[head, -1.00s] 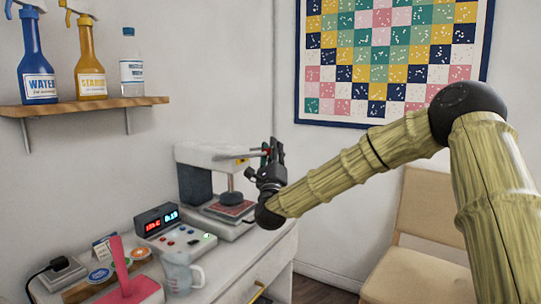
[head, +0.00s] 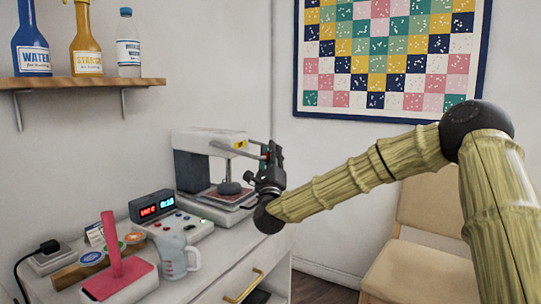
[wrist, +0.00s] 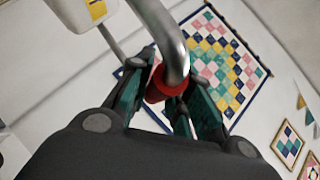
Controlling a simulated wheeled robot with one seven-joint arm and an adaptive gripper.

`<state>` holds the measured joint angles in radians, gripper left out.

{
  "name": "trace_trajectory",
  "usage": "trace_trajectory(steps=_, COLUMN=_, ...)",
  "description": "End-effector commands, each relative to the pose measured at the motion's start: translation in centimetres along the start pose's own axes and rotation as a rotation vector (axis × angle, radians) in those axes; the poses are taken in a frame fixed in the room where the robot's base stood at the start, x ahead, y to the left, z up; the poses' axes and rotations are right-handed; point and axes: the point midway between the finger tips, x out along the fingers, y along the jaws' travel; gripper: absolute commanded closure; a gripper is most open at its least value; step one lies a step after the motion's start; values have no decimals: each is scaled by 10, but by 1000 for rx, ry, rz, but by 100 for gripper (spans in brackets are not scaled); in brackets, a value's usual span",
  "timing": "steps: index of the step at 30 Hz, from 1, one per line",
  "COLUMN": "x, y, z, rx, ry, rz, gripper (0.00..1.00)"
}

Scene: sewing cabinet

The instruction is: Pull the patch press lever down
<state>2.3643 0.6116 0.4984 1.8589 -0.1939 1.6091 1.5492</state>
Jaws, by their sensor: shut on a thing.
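The patch press (head: 193,168) stands at the far end of the white cabinet top. The lever (head: 250,154) slopes slightly down from the arm to my gripper (head: 272,158). In the wrist view the lever is a bent metal rod with a red grip (wrist: 157,86). My gripper's green-lined fingers (wrist: 165,103) are shut around this red grip, one on each side. Whether the pad touches the patch is hard to tell.
A control box with a lit display (head: 152,206), a clear measuring jug (head: 174,255) and a pink handled tool (head: 118,275) stand nearer on the cabinet (head: 235,262). A wall shelf (head: 75,84) holds bottles. A chair (head: 425,230) stands at the right.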

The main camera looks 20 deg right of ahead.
Motion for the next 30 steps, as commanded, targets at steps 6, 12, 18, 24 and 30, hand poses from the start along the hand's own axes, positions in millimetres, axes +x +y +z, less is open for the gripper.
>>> trace_trajectory(steps=6, x=-1, y=-1, z=-4, rx=-3, ry=5, rz=-3, gripper=100)
trace_trajectory(steps=12, x=-1, y=-1, z=-5, rx=-4, ry=6, rz=-3, gripper=74)
trace_trajectory(steps=18, x=-1, y=2, z=-1, rx=-1, ry=3, rz=0, gripper=57)
trace_trajectory(steps=24, x=-1, y=3, z=0, rx=0, ry=1, rz=2, gripper=57)
trace_trajectory(steps=30, x=-15, y=3, z=-1, rx=0, ry=2, rz=4, gripper=57)
